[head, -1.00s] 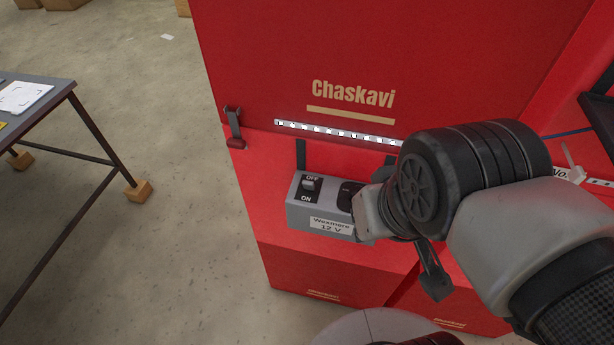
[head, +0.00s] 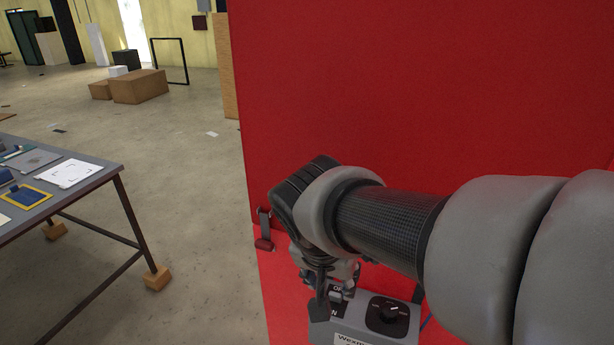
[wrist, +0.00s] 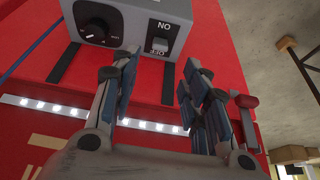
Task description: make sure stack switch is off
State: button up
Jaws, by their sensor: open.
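My gripper (head: 330,290) covers much of the switch in the head view. In the wrist view my gripper (wrist: 162,75) is open and empty, its fingers spread below the switch. I cannot tell whether a finger touches the box.
A black dial (head: 388,314) is beside the switch. A lit LED strip (wrist: 85,112) runs along the panel. A red-ended latch (head: 264,228) is left of my gripper. A table (head: 110,172) with flat items stands at left, with open floor between.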

aim_at(335, 293)
jog(key=b+x, duration=0.3)
jog(key=x, duration=0.7)
jog(key=shift+w+d+f, duration=0.15)
jog(key=shift+f, duration=0.2)
jog(key=shift+c, duration=0.4)
grip_shut()
